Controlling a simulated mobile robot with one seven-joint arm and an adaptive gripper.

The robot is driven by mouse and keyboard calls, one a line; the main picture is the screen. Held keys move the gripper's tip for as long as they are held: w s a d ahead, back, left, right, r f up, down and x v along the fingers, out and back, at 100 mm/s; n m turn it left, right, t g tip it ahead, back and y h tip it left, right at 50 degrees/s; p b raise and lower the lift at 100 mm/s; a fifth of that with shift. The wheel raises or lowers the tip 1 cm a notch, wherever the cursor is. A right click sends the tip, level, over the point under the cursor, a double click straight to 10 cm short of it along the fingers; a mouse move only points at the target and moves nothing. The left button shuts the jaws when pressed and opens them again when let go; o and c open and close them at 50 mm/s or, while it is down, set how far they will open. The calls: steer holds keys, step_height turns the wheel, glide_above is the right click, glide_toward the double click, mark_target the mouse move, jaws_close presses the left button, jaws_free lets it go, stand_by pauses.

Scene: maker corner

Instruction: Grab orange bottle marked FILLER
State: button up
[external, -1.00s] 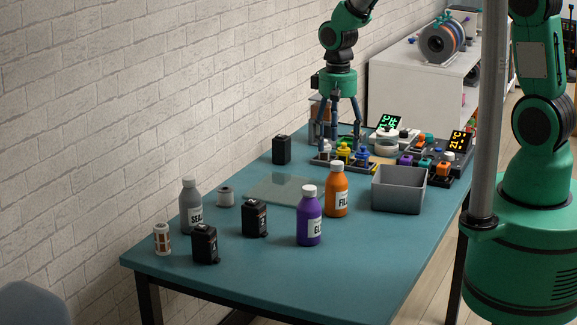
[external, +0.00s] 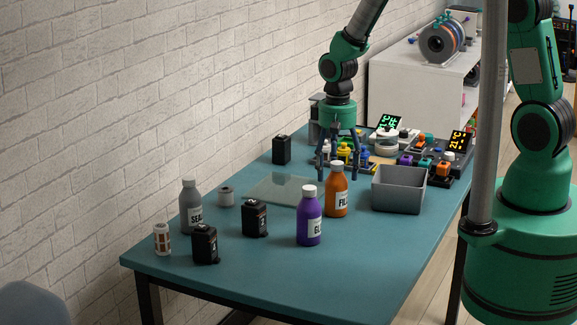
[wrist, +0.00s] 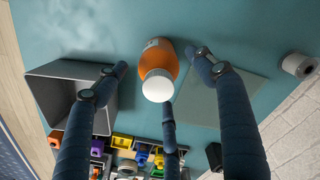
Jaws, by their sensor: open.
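The orange bottle (external: 337,193) with a white cap and a label starting "FIL" stands upright on the teal table, left of the grey bin. It also shows in the wrist view (wrist: 158,62), with its white cap nearest the camera. My gripper (external: 340,172) is open and empty, pointing down just behind the bottle in the external view. In the wrist view my gripper's fingers (wrist: 160,75) are spread, with the bottle between the two outer ones and the third finger below its cap. I cannot tell whether any finger touches it.
A purple bottle (external: 309,218) stands close in front of the orange one. The grey bin (external: 398,190) is to its right, a glass plate (external: 280,188) to its left. Black containers (external: 205,244) and a grey bottle (external: 191,206) stand further left. Button modules (external: 430,158) lie behind.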

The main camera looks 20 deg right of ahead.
mark_target(336, 186)
steer(key=shift+f, duration=0.15)
steer(key=shift+s+f+b, duration=0.1)
steer(key=shift+f+b, duration=0.5)
steer(key=shift+f, duration=1.9)
steer(key=c, duration=1.5)
